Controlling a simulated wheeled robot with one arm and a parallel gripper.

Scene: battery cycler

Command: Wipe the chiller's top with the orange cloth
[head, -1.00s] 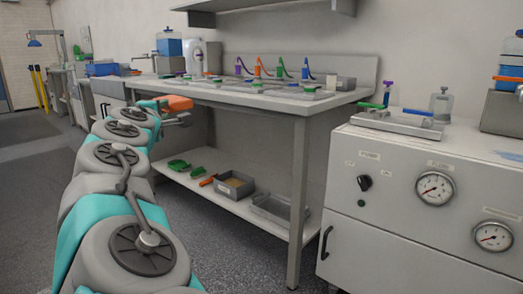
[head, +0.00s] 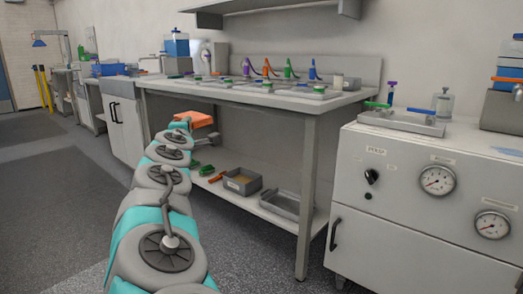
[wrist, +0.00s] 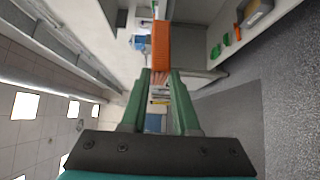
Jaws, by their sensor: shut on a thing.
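The orange cloth (head: 200,119) is held out at the end of my arm, in front of the long bench in the head view. In the wrist view the cloth (wrist: 161,45) is a ribbed orange block beyond my fingertips, with its near end between them. My gripper (wrist: 160,76) is shut on it. A pale cabinet (head: 420,185) with a knob and two round gauges stands at the right of the head view. Its labels are too small to read, so I cannot tell whether it is the chiller. The cloth is well to its left, apart from it.
Open floor (head: 60,215) lies to the left.

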